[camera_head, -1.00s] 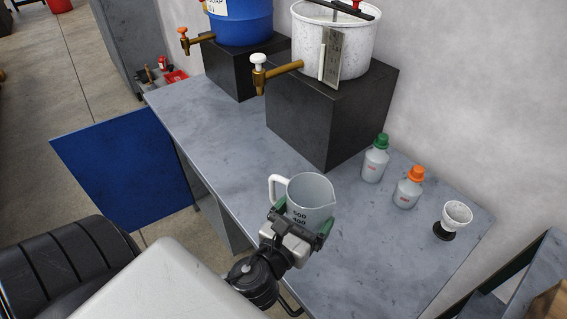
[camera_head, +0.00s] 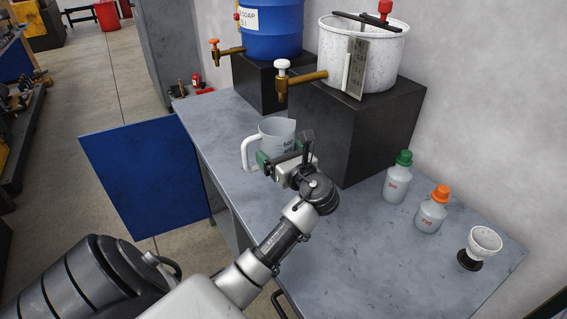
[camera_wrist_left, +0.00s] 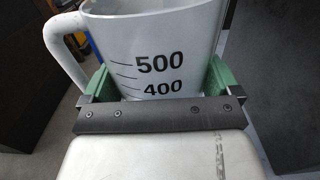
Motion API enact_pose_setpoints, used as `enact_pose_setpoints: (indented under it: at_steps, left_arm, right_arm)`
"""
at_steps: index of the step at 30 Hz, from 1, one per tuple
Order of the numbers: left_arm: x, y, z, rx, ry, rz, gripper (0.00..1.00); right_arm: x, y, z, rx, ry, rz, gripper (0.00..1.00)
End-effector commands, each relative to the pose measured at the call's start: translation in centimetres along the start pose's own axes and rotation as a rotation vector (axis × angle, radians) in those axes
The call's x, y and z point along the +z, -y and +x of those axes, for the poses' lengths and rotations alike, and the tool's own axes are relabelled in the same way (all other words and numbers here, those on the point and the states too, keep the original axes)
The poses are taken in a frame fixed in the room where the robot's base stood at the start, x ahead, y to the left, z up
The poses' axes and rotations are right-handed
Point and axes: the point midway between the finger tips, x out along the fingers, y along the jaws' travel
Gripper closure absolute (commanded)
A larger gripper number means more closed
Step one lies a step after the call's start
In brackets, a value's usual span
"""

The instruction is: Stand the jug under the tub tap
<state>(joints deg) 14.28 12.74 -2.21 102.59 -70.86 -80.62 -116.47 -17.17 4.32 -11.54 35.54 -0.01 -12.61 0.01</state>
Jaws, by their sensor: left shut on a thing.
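The jug (camera_head: 277,132) is a translucent white measuring jug with a handle on its left and dark marks reading 500 and 400. My left gripper (camera_head: 284,155) is shut around its body and holds it upright; the green finger pads press its sides in the left wrist view, where the jug (camera_wrist_left: 150,45) fills the top. I cannot tell whether its base is clear of the bench. The tub (camera_head: 362,58) is speckled white and stands on a black block. Its brass tap (camera_head: 302,84) with a white knob sticks out left, above and beyond the jug. My right gripper is not in view.
A blue soap barrel (camera_head: 271,30) with an orange-knobbed tap (camera_head: 228,50) stands behind on another black block. The tub's black block (camera_head: 362,130) is right of the jug.

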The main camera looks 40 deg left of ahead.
Motion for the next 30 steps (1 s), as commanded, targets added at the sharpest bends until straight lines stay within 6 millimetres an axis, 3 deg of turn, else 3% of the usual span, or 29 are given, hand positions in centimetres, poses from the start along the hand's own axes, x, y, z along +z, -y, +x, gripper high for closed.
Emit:
enact_pose_setpoints:
  at_steps: [6,12,18,25,30]
  left_arm:
    - [-2.8,3.0,3.8,0.0,0.003,0.003,0.35]
    - [-4.8,5.0,6.3,-0.002,0.002,0.001,0.35]
    - [-5.6,5.7,7.1,-0.004,0.001,-0.001,0.35]
    - [-8.7,5.7,7.1,-0.004,0.001,0.002,0.35]
    - [-9.4,5.7,7.1,-0.005,0.003,-0.001,0.35]
  right_arm:
    - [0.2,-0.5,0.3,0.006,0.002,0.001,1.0]
    - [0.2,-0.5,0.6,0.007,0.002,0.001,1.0]
    - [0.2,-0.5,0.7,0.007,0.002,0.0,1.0]
    - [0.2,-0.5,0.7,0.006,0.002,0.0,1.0]
    - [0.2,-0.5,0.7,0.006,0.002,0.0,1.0]
